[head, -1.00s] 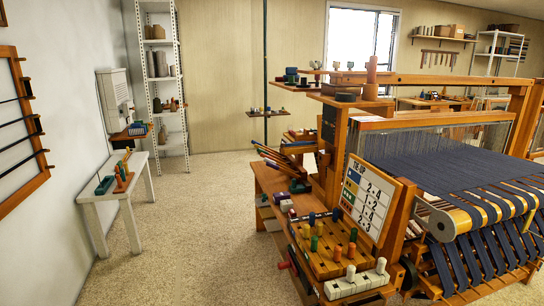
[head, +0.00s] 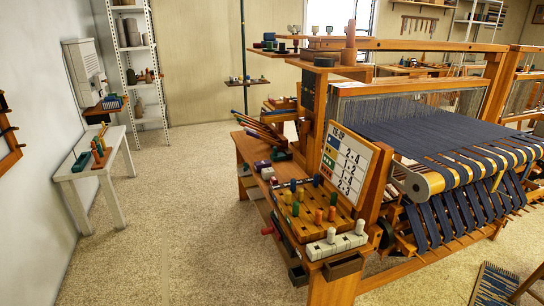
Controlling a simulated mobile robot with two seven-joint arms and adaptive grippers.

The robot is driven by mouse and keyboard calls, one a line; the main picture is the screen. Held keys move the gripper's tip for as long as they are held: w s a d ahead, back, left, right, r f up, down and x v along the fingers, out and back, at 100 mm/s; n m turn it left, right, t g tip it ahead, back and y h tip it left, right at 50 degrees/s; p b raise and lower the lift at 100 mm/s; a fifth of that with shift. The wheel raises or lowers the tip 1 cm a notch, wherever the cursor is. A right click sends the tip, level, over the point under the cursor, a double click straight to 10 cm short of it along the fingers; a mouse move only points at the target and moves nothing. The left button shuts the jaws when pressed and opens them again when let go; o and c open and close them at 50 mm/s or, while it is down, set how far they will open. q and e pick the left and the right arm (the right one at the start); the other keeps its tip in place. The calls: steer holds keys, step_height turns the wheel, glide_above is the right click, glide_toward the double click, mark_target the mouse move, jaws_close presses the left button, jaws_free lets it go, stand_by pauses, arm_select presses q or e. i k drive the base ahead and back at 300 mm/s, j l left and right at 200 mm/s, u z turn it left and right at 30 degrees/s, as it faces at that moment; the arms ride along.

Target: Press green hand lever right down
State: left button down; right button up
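A fan of long, slim sticks with coloured ends (head: 260,131), perhaps hand levers, slants up to the left from the side bench of the big wooden loom (head: 365,165). They are too small for me to tell which one is green. A dark green part (head: 281,153) sits at their lower right end, and its shape is unclear. No lever is clearly seen pressed down. Neither of my grippers is in view.
A slanted peg board (head: 318,222) with coloured pegs and a white tie-up card (head: 347,163) are on the loom's near end. A small white table (head: 92,172) stands at left. Open speckled floor (head: 185,210) lies between. A dark striped mat (head: 493,285) lies at lower right.

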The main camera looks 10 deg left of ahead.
mark_target(239, 119)
steer(key=i+j+u, duration=0.15)
steer(key=u, duration=0.15)
steer(key=i+u, duration=0.25)
steer(key=i+j+u, duration=0.2)
steer(key=i+u, duration=0.2)
steer(key=i+j+u, duration=0.1)
steer(key=i+u, duration=0.6)
steer(key=u, duration=0.15)
steer(key=i+z, duration=0.1)
steer(key=i, duration=0.35)
steer(key=i+j+z, duration=0.1)
steer(key=i, duration=0.35)
steer(key=i+j+z, duration=0.1)
steer(key=i, duration=0.35)
steer(key=i+z, duration=0.2)
steer(key=z, duration=0.2)
steer(key=i+j+z, duration=0.15)
steer(key=z, duration=0.3)
steer(key=i+j+z, duration=0.15)
steer(key=z, duration=0.25)
steer(key=i+j+z, duration=0.2)
steer(key=z, duration=0.25)
steer(key=i+j+z, duration=0.1)
steer(key=j+z, duration=0.45)
steer(key=z, duration=0.25)
steer(key=i+j+z, duration=0.1)
steer(key=j+z, duration=0.8)
